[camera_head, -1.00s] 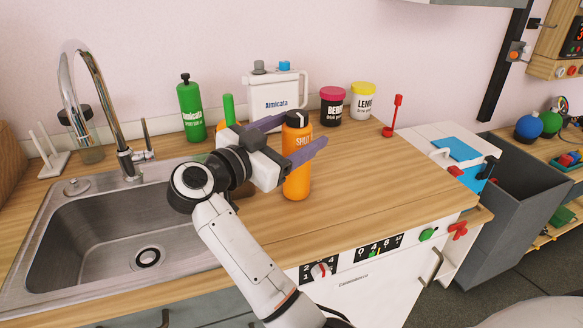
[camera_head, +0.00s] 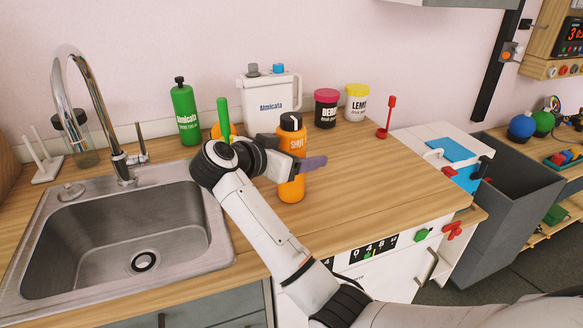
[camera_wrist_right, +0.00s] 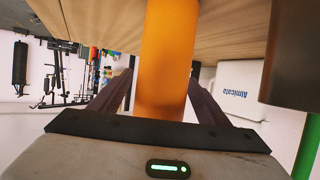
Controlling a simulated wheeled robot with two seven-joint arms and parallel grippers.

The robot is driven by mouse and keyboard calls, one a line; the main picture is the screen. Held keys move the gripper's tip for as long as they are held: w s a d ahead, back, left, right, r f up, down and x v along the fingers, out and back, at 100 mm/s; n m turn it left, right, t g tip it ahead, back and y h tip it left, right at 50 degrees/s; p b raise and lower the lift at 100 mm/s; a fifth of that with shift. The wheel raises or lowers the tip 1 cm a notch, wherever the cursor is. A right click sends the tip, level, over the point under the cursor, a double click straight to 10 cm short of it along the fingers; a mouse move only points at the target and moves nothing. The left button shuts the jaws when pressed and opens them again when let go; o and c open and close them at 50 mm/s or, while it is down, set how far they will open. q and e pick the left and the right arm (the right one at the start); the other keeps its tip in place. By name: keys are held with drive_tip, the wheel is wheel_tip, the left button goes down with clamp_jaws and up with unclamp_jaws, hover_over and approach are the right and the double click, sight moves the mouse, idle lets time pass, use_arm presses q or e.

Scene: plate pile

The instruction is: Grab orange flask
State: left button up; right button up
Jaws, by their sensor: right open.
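The orange flask (camera_head: 291,143) with a black cap stands upright on the wooden counter, right of the sink. My right gripper (camera_head: 298,162) is open at the flask, with one purple finger showing in front of it in the head view. In the right wrist view the flask (camera_wrist_right: 164,60) stands between the two spread fingers of the right gripper (camera_wrist_right: 160,95). Gaps show between the fingers and the flask. The far finger is mostly hidden behind the flask in the head view. My left gripper is not in view.
A green bottle (camera_head: 185,112), a white jug (camera_head: 270,98) and two jars, one pink-lidded (camera_head: 326,107) and one yellow-lidded (camera_head: 357,102), stand behind. An orange item with a green handle (camera_head: 223,118) is close behind the wrist.

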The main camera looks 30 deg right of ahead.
drive_tip(key=shift+w+d+f, duration=0.2)
drive_tip(key=shift+d+f, duration=0.05)
drive_tip(key=shift+d, duration=0.25)
